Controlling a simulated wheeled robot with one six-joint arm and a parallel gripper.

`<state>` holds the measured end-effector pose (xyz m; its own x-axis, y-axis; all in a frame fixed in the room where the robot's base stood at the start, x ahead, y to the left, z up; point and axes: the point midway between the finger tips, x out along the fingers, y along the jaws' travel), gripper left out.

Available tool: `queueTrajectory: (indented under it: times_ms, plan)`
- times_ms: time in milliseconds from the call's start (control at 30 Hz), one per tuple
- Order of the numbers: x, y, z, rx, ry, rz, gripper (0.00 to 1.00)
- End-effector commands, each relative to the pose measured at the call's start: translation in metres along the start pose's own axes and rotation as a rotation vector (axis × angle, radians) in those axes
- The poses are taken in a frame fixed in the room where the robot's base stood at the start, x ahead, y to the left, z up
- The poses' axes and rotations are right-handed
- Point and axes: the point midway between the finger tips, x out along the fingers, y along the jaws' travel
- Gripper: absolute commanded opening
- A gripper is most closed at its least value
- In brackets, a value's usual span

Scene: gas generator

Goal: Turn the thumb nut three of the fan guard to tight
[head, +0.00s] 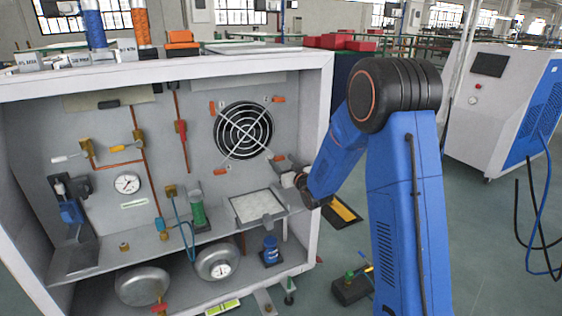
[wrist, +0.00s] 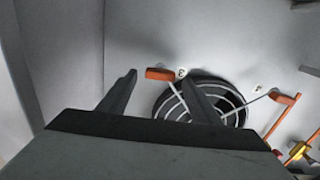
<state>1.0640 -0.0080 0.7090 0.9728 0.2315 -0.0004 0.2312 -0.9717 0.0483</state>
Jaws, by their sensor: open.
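The round black fan guard (head: 243,130) with pale rings is on the back panel, with orange thumb nuts around its rim. In the wrist view, the fan guard (wrist: 235,97) is partly hidden behind my right finger. An orange thumb nut (wrist: 160,73) with a small "3" mark beside it shows between my fingertips in the picture. My gripper (wrist: 157,79) is open with nothing held; I cannot tell how far its tips are from the nut. In the head view, my gripper (head: 288,180) is below and right of the fan guard, near the lower right orange nut (head: 279,157).
Another orange nut (wrist: 285,98) is on the guard's right in the wrist view. The cabinet's right wall (head: 318,150) is close to my arm. A shelf with a pale tray (head: 257,207) lies below my gripper. A green cylinder (head: 196,208) and a gauge (head: 127,183) are farther left.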

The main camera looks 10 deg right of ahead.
Motion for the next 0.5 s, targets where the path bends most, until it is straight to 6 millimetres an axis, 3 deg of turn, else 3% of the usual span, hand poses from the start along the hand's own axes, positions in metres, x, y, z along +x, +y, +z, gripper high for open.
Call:
queueTrajectory:
  times_ms: [200,500]
  plan:
    - [0.017,0.0,0.0,0.0,0.001,0.0,0.58]
    - [0.019,0.0,0.0,0.0,0.001,0.0,0.58]
